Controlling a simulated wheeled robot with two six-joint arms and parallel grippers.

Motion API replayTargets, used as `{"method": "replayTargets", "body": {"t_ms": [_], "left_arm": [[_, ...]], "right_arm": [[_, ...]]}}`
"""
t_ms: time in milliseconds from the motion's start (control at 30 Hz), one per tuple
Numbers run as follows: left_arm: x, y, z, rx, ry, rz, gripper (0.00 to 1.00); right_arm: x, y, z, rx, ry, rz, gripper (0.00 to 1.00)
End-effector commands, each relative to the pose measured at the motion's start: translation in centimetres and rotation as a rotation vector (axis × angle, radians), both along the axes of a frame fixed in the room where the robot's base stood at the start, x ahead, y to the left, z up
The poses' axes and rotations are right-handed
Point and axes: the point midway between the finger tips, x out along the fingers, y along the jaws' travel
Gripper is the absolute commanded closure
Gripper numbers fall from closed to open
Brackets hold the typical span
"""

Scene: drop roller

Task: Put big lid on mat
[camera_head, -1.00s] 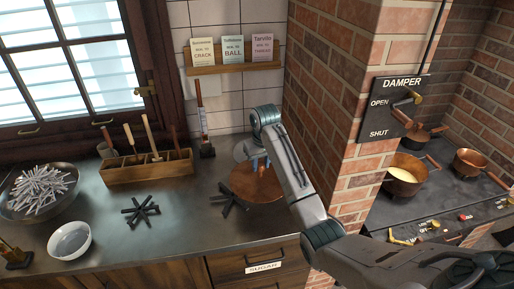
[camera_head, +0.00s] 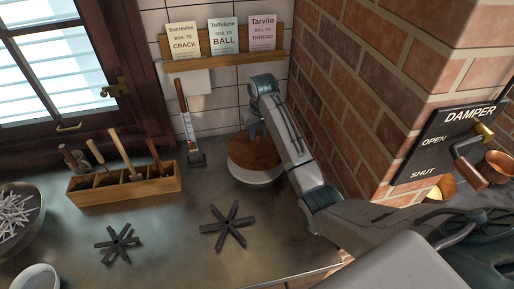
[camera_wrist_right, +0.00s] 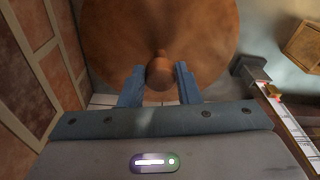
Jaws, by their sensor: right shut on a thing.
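The big lid (camera_head: 250,157) is a round copper-brown disc with a knob, near the back wall beside the brick pillar. A pale band shows along its front edge; I cannot tell whether this is its rim or something under it. My right gripper (camera_head: 254,133) is above the lid, its blue fingers on either side of the knob (camera_wrist_right: 160,72), shut on it. The lid fills the top of the right wrist view (camera_wrist_right: 160,25). Two dark star-shaped mats lie on the counter, one (camera_head: 228,226) in front of the lid, the other (camera_head: 120,243) farther left. My left gripper is out of view.
A wooden tool box (camera_head: 125,186) stands at the back left. A thermometer (camera_head: 187,125) leans on the wall left of the lid. The brick pillar (camera_head: 370,90) rises close on the right. A bowl of sticks (camera_head: 18,215) and a white bowl (camera_head: 38,277) are at left.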

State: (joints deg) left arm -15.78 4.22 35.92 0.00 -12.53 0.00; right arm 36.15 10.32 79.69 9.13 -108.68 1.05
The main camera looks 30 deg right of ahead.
Motion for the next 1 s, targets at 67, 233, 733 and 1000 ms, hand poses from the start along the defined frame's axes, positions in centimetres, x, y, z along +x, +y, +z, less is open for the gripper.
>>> {"method": "replayTargets", "body": {"t_ms": [67, 233, 733, 1000], "left_arm": [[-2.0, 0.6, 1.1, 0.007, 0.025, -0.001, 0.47], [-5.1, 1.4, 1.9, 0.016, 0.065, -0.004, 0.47], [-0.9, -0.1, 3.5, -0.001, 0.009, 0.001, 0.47], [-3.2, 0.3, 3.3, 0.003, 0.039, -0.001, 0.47]], "right_arm": [[-0.2, 0.1, -1.3, 0.001, 0.007, 0.0, 1.0], [-0.1, 0.0, -3.9, 0.001, 0.004, 0.0, 1.0], [0.0, 0.0, -8.4, 0.0, 0.0, 0.0, 1.0], [-0.1, 0.0, -8.7, 0.0, 0.002, 0.0, 0.65]]}}
